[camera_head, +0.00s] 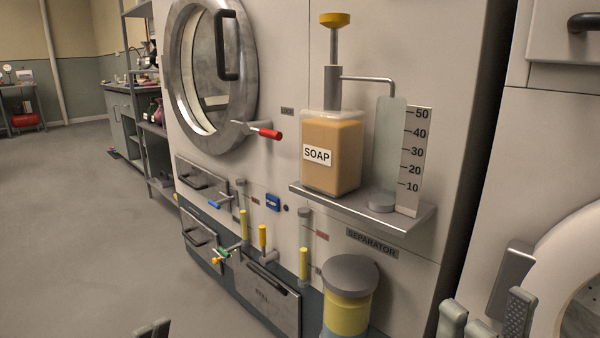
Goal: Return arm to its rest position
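My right gripper (485,312) shows at the bottom right edge. Its grey fingertips stand apart with a gap between them, and I see nothing held there. It is in front of the machine's lower right side, near a grey handle and a round white-rimmed door. My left gripper (152,329) shows only as a dark fingertip at the bottom edge, left of centre. The rest of it is out of frame, so its opening cannot be told. Both arms are otherwise out of view.
A large washing machine has a round door (250,95), a soap dispenser (333,170) on a metal shelf (410,217), and a yellow separator canister (347,308) below. Levers and drawers jut out low on its front. The grey floor (90,220) at left is clear.

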